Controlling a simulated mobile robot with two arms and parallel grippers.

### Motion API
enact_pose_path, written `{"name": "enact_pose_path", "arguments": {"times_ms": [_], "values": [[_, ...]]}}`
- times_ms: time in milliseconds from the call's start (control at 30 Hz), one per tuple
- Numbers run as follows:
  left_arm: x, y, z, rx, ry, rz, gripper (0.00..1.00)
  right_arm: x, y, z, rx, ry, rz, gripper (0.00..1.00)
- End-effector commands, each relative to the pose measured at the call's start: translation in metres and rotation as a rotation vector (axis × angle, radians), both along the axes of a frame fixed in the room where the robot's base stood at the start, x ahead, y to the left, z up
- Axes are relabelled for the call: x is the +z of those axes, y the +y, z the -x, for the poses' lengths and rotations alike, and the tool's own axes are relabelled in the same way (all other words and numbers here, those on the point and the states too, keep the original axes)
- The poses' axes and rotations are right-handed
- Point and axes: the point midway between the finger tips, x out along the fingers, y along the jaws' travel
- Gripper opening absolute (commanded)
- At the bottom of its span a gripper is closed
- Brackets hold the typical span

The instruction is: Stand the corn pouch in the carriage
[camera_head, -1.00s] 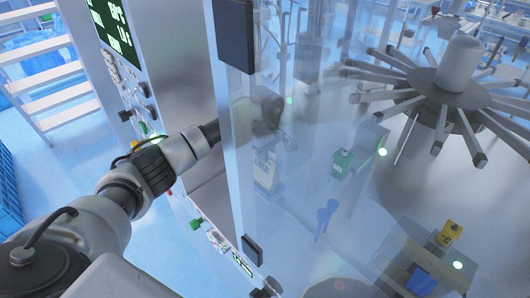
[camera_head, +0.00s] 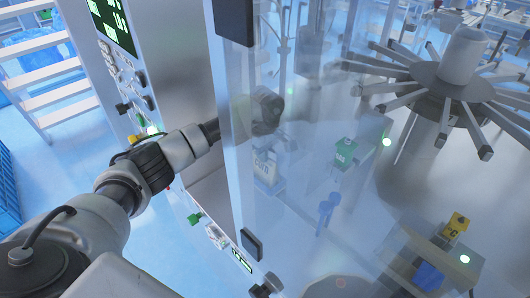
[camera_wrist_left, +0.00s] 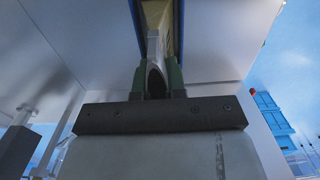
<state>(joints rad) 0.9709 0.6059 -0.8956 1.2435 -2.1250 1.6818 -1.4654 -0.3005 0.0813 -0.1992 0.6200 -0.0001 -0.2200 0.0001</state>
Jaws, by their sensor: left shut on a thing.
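The corn pouch (camera_head: 265,168) is pale with a dark label. It shows upright behind the clear panel in the head view. My left gripper (camera_head: 272,140) is at its top, blurred by the panel. In the left wrist view, the gripper's green-sided fingers (camera_wrist_left: 157,80) are shut on the pouch's narrow grey top edge (camera_wrist_left: 153,48). Beyond them is a yellowish surface with blue edges, partly hidden. I cannot clearly make out the carriage or whether the pouch's base touches it. My right gripper is not in view.
A clear panel (camera_head: 300,80) stands between the head camera and the pouch. A green labelled pouch (camera_head: 345,152), a blue object (camera_head: 327,208) and a yellow object (camera_head: 455,225) are to the right. A control cabinet (camera_head: 165,60) stands left. A spoked machine (camera_head: 455,85) is at the upper right.

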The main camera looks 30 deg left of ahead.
Motion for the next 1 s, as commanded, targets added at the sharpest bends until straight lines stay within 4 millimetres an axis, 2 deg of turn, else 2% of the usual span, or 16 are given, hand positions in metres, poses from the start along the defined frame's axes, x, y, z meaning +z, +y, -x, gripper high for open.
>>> {"name": "enact_pose_path", "arguments": {"times_ms": [367, 400, 600, 867, 1000], "values": [[-0.004, 0.0, 0.0, 0.001, -0.001, 0.0, 0.0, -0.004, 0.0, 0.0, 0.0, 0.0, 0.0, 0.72], [-0.004, 0.0, 0.0, 0.0, -0.001, 0.0, 0.13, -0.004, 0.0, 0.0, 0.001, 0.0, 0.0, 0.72], [-0.004, 0.0, 0.0, 0.0, -0.001, 0.0, 0.41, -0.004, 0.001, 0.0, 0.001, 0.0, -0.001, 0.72], [-0.003, 0.0, 0.0, 0.0, -0.001, 0.0, 0.41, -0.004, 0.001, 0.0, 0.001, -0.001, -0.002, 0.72], [0.007, 0.0, -0.001, 0.0, -0.005, 0.001, 0.41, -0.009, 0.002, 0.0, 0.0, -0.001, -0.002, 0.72]]}}
